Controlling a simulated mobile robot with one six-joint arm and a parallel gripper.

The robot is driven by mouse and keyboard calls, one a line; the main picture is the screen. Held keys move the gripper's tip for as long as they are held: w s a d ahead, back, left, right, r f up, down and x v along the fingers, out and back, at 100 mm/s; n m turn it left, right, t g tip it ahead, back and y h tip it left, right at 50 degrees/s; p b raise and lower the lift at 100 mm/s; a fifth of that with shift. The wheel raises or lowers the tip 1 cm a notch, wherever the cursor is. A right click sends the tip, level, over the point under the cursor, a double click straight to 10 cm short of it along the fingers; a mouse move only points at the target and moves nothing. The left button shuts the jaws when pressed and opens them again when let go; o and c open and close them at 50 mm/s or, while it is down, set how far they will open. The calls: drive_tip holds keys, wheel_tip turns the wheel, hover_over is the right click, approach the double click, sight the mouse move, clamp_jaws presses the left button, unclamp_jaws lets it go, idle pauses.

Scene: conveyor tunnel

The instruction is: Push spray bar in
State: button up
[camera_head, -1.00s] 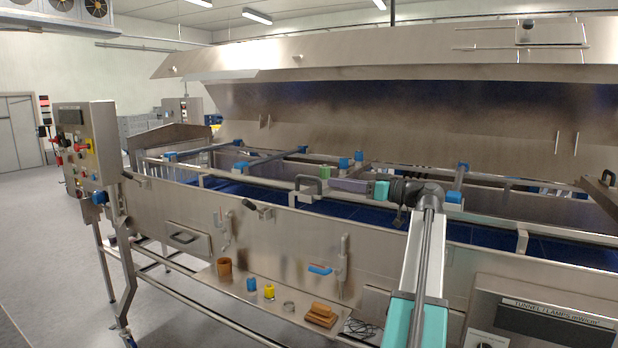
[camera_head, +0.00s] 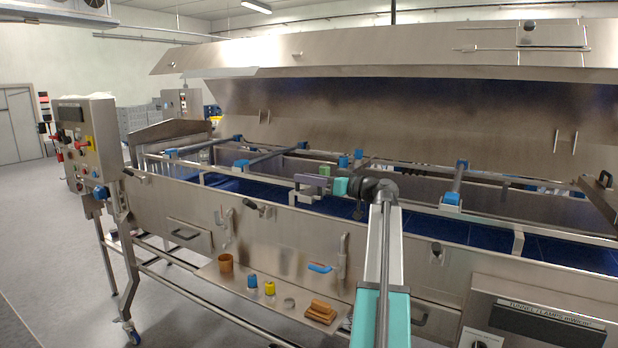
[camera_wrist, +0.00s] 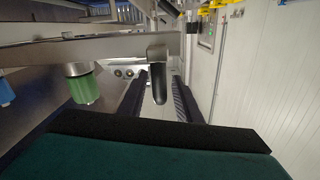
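A green cap (camera_head: 324,170) marks the near end of a spray bar at the tunnel's near rim; it also shows at left in the wrist view (camera_wrist: 82,85). My gripper (camera_head: 305,184) is just in front of it, level with the rim. In the head view my gripper mostly hides this handle.
Other spray bars (camera_head: 278,158) with blue caps cross the open tunnel over the blue belt (camera_head: 480,233). The raised hood (camera_head: 400,115) is behind. A control box (camera_head: 88,135) stands at left. A shelf (camera_head: 240,296) below holds small parts. The left floor is clear.

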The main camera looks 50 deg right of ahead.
sight(315, 188)
clamp_jaws()
drive_tip(key=shift+d, duration=0.1)
drive_tip(key=shift+w+d+f+b, duration=0.1)
drive_tip(key=shift+w+d+b, duration=0.2)
drive_tip(key=shift+d+b, duration=0.5)
drive_tip(key=shift+w+d+b, duration=0.15)
drive_tip(key=shift+d+b, duration=0.25)
drive_tip(key=shift+d, duration=0.3)
drive_tip(key=shift+w+d+b, duration=0.15)
drive_tip(key=shift+d+b, duration=0.25)
drive_tip(key=shift+d, duration=0.3)
unclamp_jaws()
drive_tip(key=shift+a, duration=0.1)
